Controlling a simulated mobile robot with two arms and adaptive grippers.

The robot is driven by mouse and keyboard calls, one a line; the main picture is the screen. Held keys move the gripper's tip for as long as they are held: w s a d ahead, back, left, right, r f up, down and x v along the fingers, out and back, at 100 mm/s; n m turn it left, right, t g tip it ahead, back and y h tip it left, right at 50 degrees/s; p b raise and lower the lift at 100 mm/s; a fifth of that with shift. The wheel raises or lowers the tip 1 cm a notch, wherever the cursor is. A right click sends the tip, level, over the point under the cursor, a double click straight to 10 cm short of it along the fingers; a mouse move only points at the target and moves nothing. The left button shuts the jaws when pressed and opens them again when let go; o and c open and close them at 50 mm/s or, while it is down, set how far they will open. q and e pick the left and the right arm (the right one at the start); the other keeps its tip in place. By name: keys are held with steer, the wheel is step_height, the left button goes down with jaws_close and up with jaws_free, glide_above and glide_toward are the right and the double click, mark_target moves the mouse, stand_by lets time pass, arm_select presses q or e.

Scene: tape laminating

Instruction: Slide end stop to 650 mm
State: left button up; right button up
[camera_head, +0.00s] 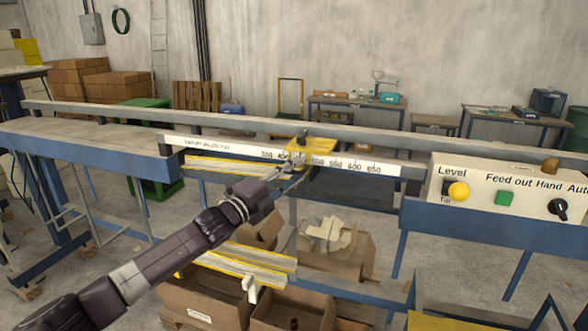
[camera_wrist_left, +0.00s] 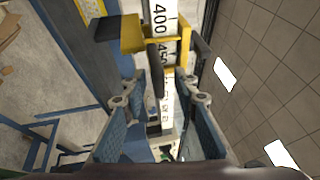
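The end stop (camera_head: 303,148) is a yellow block on the white scale rail (camera_head: 395,168). It sits between the visible 400 and 500 marks, covering the numbers near 450; the 650 mark is further right. In the left wrist view, the yellow end stop (camera_wrist_left: 132,36) is beyond my fingertips, beside the 400 and 450 numbers. My left gripper (camera_head: 285,180) is just in front of and below the end stop. Its two fingers (camera_wrist_left: 160,95) are apart in the left wrist view. Whether they touch any part of the stop is unclear. My right gripper is not in view.
A control panel (camera_head: 515,192) with a yellow knob and green button stands at the right end of the rail. A long grey rail (camera_head: 230,117) runs behind the scale. Cardboard boxes (camera_head: 205,295) stand below. The scale right of the stop looks clear.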

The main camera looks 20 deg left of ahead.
arm_select(q)
steer(key=shift+w+f, duration=0.1)
steer(key=shift+w, duration=0.1)
jaws_close()
stand_by(0.3)
steer(key=d+b, duration=0.3)
steer(key=d, duration=1.7)
steer(key=shift+s+r, duration=0.35)
steer(key=shift+s, duration=0.1)
steer(key=shift+d, duration=0.15)
steer(key=shift+c, duration=0.5)
jaws_free()
steer(key=shift+o, duration=0.5)
steer(key=shift+d+f, duration=0.15)
steer(key=shift+d, duration=0.1)
